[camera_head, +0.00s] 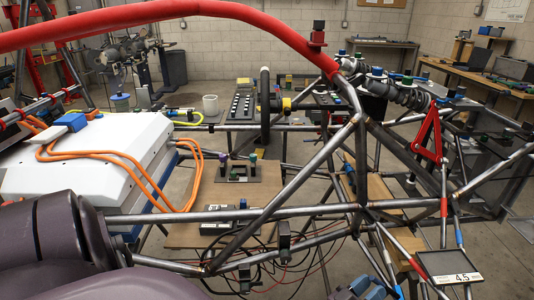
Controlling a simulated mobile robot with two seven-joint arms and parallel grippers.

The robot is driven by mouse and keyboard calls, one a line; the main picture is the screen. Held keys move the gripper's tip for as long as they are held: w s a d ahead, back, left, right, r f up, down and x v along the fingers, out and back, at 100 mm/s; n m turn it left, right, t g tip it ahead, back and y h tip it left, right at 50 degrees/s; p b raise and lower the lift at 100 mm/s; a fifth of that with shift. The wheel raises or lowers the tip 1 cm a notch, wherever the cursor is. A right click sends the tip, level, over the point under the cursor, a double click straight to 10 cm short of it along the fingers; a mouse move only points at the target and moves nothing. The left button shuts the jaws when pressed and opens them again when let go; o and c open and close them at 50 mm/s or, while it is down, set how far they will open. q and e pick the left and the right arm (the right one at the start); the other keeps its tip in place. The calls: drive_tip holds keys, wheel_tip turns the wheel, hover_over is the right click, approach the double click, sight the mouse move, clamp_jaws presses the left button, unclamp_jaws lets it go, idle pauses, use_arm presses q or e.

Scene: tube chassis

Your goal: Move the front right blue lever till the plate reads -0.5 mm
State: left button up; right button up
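A dark-framed plate (449,266) stands at the lower right; its white label appears to read 4.5, and I cannot make out a sign. Blue-marked parts near it are a blue band on a slim rod (459,235) and a blue-topped dark block (361,287) at the bottom edge. Other blue caps sit higher on the right of the tube chassis (290,190). I cannot tell which is the front right blue lever. A large dark purple-grey rounded part of my arm fills the lower left. No fingertips can be made out there.
A red padded tube (180,8) arches across the top. A white box (90,160) with orange cables is at the left. Red triangular arms (429,135) and dark coil-over dampers (405,95) crowd the right. Loose cables hang under the lower tubes. Benches line the back wall.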

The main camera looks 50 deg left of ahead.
use_arm(q)
drive_tip(key=s+a+f+m+g+y+b, duration=0.1)
drive_tip(key=s+a+f+g+b, duration=0.2)
drive_tip(key=s, duration=0.4)
drive_tip(key=s+a+f+m+g+y+b, duration=0.1)
drive_tip(key=s+a+f+m+g+b, duration=0.1)
drive_tip(key=s+a+f+g+b, duration=0.2)
drive_tip(key=s+a+f+m+g+y+b, duration=0.1)
drive_tip(key=s+a+f+g+b, duration=0.2)
drive_tip(key=s+f+g+b, duration=0.2)
drive_tip(key=s+f+b, duration=0.3)
drive_tip(key=s, duration=0.3)
drive_tip(key=shift+s+a+f+m, duration=0.15)
drive_tip(key=shift+a+f+m, duration=0.1)
drive_tip(key=shift+m, duration=0.05)
use_arm(e)
drive_tip(key=s+f+g, duration=0.1)
drive_tip(key=f+g, duration=0.1)
drive_tip(key=f, duration=1.2)
drive_tip(key=s+a+f+g, duration=0.1)
drive_tip(key=s+f+g, duration=0.1)
drive_tip(key=f, duration=1.2)
drive_tip(key=shift+s+f+g, duration=0.2)
drive_tip(key=shift+g, duration=0.6)
